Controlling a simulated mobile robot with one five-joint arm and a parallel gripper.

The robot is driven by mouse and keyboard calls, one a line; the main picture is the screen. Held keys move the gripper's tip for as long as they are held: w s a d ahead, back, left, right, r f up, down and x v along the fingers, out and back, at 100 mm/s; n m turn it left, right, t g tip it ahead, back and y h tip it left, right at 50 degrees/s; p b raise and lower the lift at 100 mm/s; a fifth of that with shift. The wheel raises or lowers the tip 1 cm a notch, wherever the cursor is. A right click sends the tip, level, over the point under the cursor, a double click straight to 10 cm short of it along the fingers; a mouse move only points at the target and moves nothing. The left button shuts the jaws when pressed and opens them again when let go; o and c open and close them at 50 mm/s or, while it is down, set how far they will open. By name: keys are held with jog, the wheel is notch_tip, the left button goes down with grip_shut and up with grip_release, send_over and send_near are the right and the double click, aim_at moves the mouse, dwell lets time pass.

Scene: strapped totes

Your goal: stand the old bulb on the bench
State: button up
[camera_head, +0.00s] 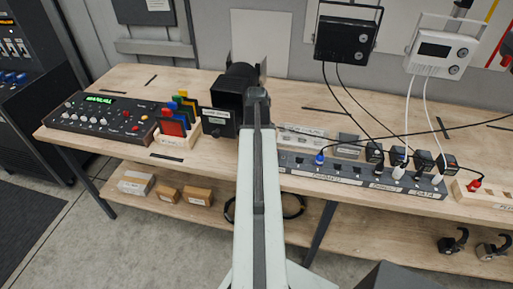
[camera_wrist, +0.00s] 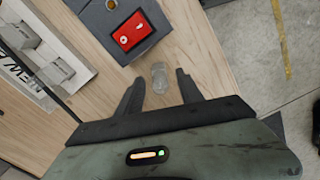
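A clear glass bulb (camera_wrist: 159,75) shows in the wrist view, over the pale wooden bench (camera_wrist: 185,45). It lies between and slightly beyond the tips of my gripper (camera_wrist: 160,83). The two dark fingers are apart, with a gap on each side of the bulb, so my gripper is open. I cannot tell whether the bulb stands upright or lies down. In the head view my arm hides the gripper and this bulb; the bench (camera_head: 135,80) runs across the picture.
A grey unit with a red switch (camera_wrist: 133,34) sits just beyond the bulb. A pale labelled tray (camera_wrist: 68,42) with clear pieces is at left. The bench edge is close on the right. In the head view, a socket strip (camera_head: 345,174) and a black lamp housing (camera_head: 228,92) flank my arm.

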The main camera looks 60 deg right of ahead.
jog(key=shift+r, duration=0.1)
notch_tip(320, 180, up, 12)
jog(key=p, duration=1.2)
jog(key=shift+r, duration=0.15)
